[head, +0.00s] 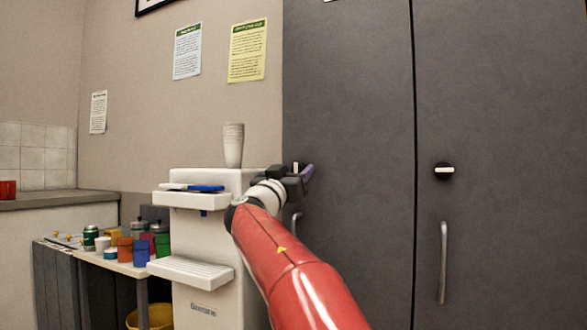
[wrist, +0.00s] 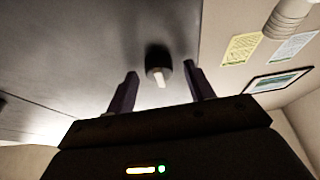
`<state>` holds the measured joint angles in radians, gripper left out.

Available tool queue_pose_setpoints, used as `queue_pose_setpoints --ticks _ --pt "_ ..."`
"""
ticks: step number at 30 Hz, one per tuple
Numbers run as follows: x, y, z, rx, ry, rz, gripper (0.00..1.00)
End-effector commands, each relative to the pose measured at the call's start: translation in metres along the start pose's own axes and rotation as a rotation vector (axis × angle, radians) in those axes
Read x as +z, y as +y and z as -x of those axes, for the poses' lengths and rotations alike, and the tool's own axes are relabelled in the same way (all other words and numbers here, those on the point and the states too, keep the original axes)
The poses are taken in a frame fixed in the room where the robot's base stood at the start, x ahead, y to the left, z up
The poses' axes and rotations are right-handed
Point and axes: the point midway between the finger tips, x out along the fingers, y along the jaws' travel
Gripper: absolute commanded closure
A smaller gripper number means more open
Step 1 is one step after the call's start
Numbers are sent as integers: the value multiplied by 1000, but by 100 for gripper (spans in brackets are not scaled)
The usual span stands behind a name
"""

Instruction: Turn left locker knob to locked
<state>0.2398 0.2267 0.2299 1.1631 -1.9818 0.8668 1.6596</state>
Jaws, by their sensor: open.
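The left locker door (head: 350,110) is grey, with a handle (head: 296,222) partly hidden by my arm. Its knob (wrist: 159,62) is black with a white bar and shows in the wrist view. The bar runs roughly up and down in that view. In the head view the knob is mostly hidden by my gripper (head: 303,176). In the wrist view my gripper (wrist: 160,78) is open, with one purple finger on each side of the knob. The fingers appear apart from it; how far the knob lies between them is unclear.
The right locker door has a knob (head: 444,171) with a level white bar, and a long handle (head: 443,262). A white water dispenser (head: 203,300) with stacked cups (head: 233,145) stands close left of my arm. A small table (head: 122,266) holds cans and boxes.

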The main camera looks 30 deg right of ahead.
Motion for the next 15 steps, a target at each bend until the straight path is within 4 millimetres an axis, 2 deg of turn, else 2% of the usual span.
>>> queue_pose_setpoints --ticks 8,15 --pt "0 0 -2 0 0 0 47" --pt "0 0 -2 0 0 0 77"
